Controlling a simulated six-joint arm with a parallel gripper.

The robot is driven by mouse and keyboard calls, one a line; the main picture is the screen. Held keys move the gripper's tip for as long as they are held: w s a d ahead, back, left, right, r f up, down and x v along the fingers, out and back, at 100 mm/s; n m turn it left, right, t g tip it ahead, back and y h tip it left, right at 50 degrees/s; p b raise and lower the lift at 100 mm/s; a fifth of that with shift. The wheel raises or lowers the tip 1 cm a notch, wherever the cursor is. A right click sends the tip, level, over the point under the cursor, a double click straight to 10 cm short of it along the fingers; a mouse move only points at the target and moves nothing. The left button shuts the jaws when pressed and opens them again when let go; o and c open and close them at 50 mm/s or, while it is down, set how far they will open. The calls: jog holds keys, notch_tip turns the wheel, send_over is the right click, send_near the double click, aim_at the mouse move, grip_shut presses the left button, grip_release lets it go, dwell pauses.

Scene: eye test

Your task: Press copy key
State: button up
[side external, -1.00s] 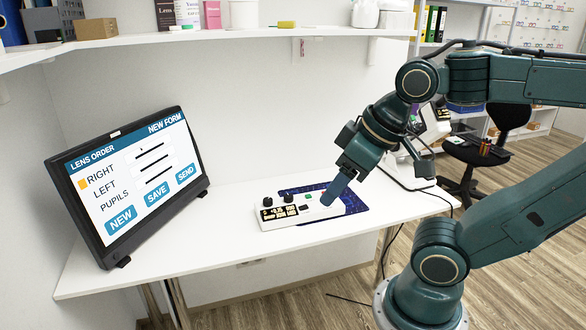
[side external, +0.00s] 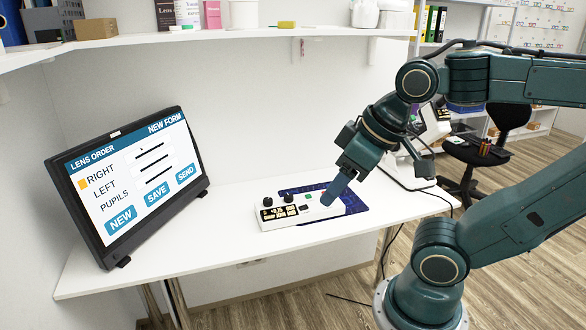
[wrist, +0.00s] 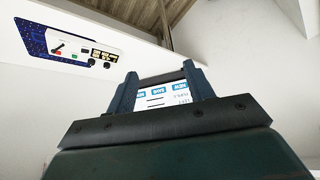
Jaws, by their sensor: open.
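A white control box (side external: 284,222) lies on the desk, with two black knobs, small lit displays and a small green key (side external: 308,196). My gripper (side external: 327,201) points down at its right end in the side view; I cannot tell whether it touches. The fingers hide part of the box there. No copy label can be read on any key. In the wrist view my gripper (wrist: 160,82) has its two fingers apart with nothing held between them. The control box (wrist: 88,46) shows at the upper left there, with a red mark on it.
The box lies on a dark blue mat (side external: 352,203) on the white desk (side external: 225,235). A monitor (side external: 130,185) showing a lens order form stands at left; it appears upside down between my fingers in the wrist view (wrist: 165,94). A shelf (side external: 200,41) runs above.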

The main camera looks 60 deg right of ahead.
grip_shut()
dwell(1.8)
